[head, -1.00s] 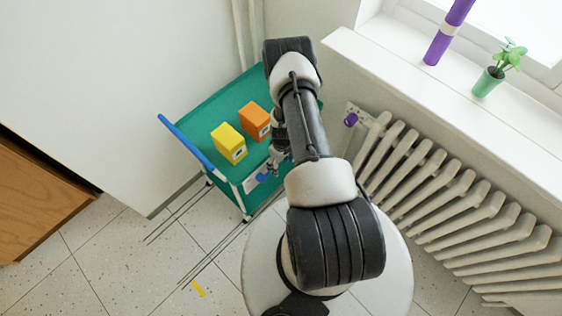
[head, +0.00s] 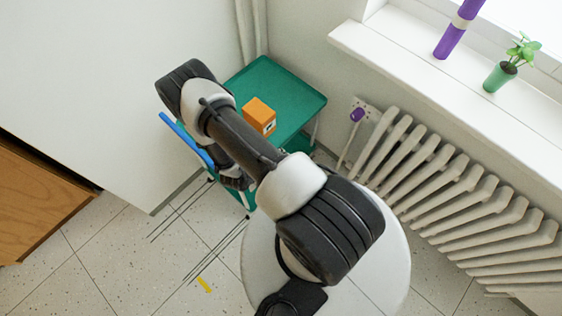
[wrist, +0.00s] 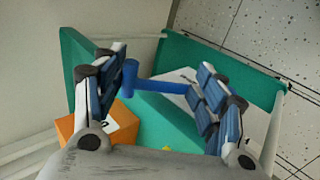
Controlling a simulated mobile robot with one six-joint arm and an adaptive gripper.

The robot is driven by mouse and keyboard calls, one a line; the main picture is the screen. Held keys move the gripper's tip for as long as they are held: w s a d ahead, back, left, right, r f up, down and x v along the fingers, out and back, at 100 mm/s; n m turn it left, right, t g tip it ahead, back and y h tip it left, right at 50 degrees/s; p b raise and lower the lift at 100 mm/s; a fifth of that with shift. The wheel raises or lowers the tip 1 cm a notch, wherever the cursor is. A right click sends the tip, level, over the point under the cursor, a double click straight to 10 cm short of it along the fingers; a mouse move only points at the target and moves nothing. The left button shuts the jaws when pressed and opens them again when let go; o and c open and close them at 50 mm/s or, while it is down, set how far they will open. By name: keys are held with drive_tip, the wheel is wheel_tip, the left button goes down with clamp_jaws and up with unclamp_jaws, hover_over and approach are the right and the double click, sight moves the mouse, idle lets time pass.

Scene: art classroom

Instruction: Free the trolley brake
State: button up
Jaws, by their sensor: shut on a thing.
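The teal trolley (head: 295,97) stands by the wall, with its blue push bar (head: 186,138) along the left end. A short blue lever with a round end (wrist: 158,86), seemingly the brake lever, lies between my fingers in the wrist view. My gripper (wrist: 163,92) is shut on it, one finger at each end. In the head view my gripper (head: 236,182) is low at the trolley's near left corner, mostly hidden by my arm. The lever is hidden there. A white plate (wrist: 190,74) shows behind the lever.
An orange box (head: 258,115) stands on the trolley top. A white radiator (head: 455,195) and window sill (head: 425,75) run along the right. A purple-topped item (head: 357,114) is by the wall. A wooden cabinet (head: 35,200) is at left. Open tiled floor (head: 130,265) lies in front.

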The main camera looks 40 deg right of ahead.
drive_tip(key=shift+s+a+f+h+b, duration=0.1)
drive_tip(key=shift+s+a+h+b, duration=0.2)
drive_tip(key=shift+a+h+b, duration=0.4)
drive_tip(key=shift+a+r, duration=0.2)
drive_tip(key=shift+a, duration=0.15)
drive_tip(key=shift+c, duration=0.2)
drive_tip(key=shift+s+a, duration=0.1)
drive_tip(key=shift+a, duration=0.35)
drive_tip(key=shift+c, duration=0.2)
drive_tip(key=shift+d, duration=0.1)
drive_tip(key=o, duration=1.7)
drive_tip(key=shift+w+r, duration=0.15)
drive_tip(key=shift+w, duration=0.05)
